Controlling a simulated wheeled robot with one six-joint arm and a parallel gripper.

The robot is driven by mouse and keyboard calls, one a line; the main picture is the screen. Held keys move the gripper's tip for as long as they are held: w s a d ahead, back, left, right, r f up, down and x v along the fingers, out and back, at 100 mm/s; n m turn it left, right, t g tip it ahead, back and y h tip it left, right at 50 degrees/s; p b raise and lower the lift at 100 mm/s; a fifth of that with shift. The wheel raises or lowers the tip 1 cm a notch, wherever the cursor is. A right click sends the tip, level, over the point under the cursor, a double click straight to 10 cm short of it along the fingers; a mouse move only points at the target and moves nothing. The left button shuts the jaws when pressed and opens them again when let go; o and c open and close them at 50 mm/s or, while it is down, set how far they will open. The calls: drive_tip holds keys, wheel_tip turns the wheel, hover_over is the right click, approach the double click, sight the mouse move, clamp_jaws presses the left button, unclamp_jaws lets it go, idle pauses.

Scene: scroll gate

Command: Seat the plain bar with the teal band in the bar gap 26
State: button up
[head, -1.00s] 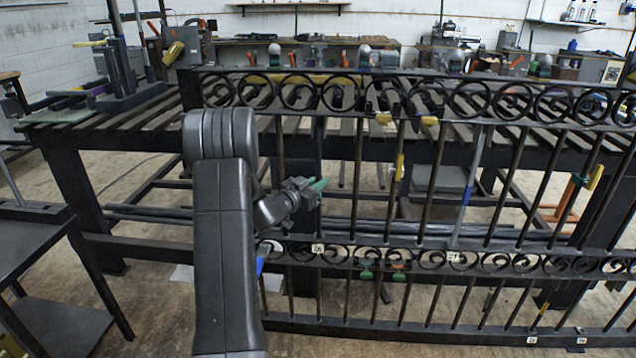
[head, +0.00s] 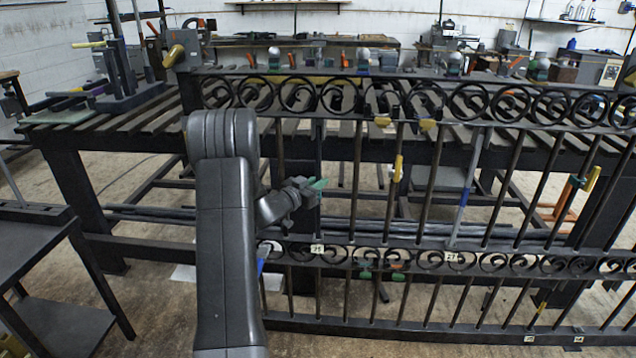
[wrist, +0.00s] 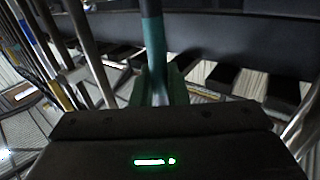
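The iron gate with scroll rows (head: 420,240) stands in front of me. My gripper (head: 316,184) is at its left part, above the lower scroll row, with green fingers pointing right. A dark vertical bar (head: 319,148) runs upward from the gripper in the head view. In the wrist view, the bar with the teal band (wrist: 155,48) stands between the two green fingers (wrist: 158,88), which appear closed on it. The bar's lower end is hidden. A small number tag (head: 317,248) sits on the lower row just below my gripper; its digits are hard to read.
A bar with a blue band (head: 464,195) and one with a brass collar (head: 398,168) stand further right. A second tag (head: 452,257) is on the lower row. A slatted bench (head: 90,130) is behind the gate; a dark side table (head: 40,245) is at left.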

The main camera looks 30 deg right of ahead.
drive_tip(key=o, duration=0.5)
drive_tip(key=shift+w+r, duration=0.1)
drive_tip(key=shift+o, duration=0.2)
drive_tip(key=p+v, duration=0.1)
drive_tip(key=v, duration=1.2)
drive_tip(key=shift+s+a, duration=0.25)
drive_tip(key=shift+a, duration=0.1)
drive_tip(key=b+x, duration=0.1)
drive_tip(key=x, duration=1.2)
drive_tip(key=shift+d, duration=0.3)
